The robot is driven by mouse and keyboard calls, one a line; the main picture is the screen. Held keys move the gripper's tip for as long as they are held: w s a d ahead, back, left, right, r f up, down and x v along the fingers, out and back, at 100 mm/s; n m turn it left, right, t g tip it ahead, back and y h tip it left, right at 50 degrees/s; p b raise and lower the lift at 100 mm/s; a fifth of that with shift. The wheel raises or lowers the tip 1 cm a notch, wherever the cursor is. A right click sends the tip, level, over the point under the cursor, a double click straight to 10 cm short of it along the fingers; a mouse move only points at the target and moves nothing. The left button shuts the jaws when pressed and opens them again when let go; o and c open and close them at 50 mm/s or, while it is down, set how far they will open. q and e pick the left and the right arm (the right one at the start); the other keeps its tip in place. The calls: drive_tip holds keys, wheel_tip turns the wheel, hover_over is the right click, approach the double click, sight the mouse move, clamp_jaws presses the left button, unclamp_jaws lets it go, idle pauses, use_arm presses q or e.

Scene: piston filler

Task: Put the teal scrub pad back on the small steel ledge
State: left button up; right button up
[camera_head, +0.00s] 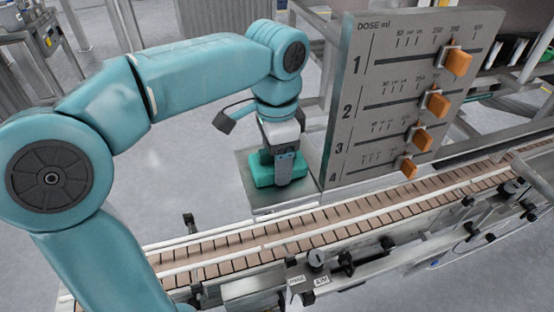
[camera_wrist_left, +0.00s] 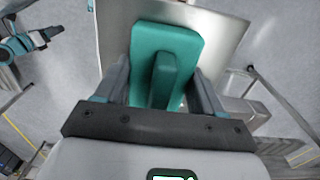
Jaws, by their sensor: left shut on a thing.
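The teal scrub pad (camera_head: 262,172) is a flat block with a raised grip on top. It is over the small steel ledge (camera_head: 266,197), to the left of the dose panel. In the left wrist view the pad (camera_wrist_left: 180,45) lies in front of the ledge's bare plate (camera_wrist_left: 222,28). My left gripper (camera_head: 284,170) points down and is shut on the pad's raised grip (camera_wrist_left: 164,80), with a finger on each side. I cannot tell whether the pad's underside touches the ledge. My right gripper is not in view.
The grey dose panel (camera_head: 340,120) with several orange sliders (camera_head: 457,61) stands just right of the ledge. A conveyor (camera_head: 330,222) with brown slats and white rails runs along the ledge's front. Open floor (camera_head: 190,165) lies to the left.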

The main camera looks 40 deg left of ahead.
use_arm(q)
drive_tip(key=shift+s+a+f, duration=0.1)
drive_tip(key=shift+s+a, duration=0.05)
drive_tip(key=o, duration=0.9)
drive_tip(key=shift+o, duration=0.2)
drive_tip(key=shift+r, duration=0.35)
wheel_tip(320, 180, up, 12)
drive_tip(key=shift+f+p, duration=0.15)
drive_tip(key=shift+p, duration=0.6)
drive_tip(key=shift+s+f, duration=0.1)
